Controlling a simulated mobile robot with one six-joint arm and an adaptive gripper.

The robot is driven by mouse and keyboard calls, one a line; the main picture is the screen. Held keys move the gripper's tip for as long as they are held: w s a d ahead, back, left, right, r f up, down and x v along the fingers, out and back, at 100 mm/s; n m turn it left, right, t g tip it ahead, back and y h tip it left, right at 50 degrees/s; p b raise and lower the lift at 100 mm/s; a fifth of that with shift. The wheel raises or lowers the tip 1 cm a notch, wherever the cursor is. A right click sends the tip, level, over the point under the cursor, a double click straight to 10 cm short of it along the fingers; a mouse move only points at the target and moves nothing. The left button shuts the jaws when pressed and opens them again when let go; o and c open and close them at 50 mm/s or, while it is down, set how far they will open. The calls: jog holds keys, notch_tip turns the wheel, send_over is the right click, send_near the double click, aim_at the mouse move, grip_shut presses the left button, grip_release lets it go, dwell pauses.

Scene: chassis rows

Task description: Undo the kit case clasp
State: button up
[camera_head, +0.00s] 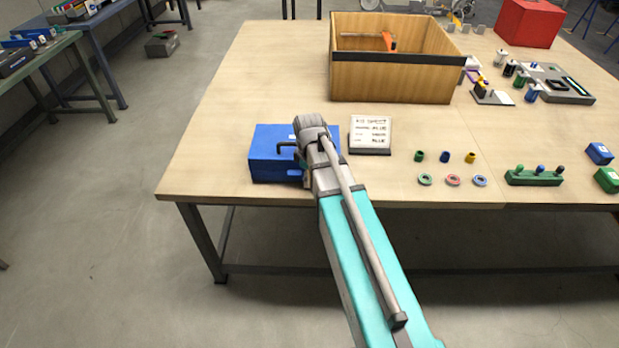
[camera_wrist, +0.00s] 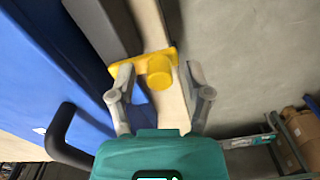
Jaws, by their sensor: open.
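The blue kit case (camera_head: 270,152) sits at the front left edge of the table, shut, and my wrist covers its right part. In the wrist view the case (camera_wrist: 45,75) fills the left side, with its black handle (camera_wrist: 62,135). The yellow clasp (camera_wrist: 157,70), a plate with a round knob, is ahead of my gripper (camera_wrist: 160,84). My gripper is open, with one finger on each side of the knob. I cannot tell whether the fingers touch it. In the head view the clasp is hidden.
A kit sheet card (camera_head: 370,133) stands just right of the case. Small coloured cylinders and rings (camera_head: 453,181) and a green peg block (camera_head: 534,177) lie further right. A wooden box (camera_head: 392,84) stands behind. The table left of the box is clear.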

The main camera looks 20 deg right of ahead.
aim_at(296, 174)
jog(key=shift+a+m, duration=0.15)
jog(key=shift+m, duration=0.25)
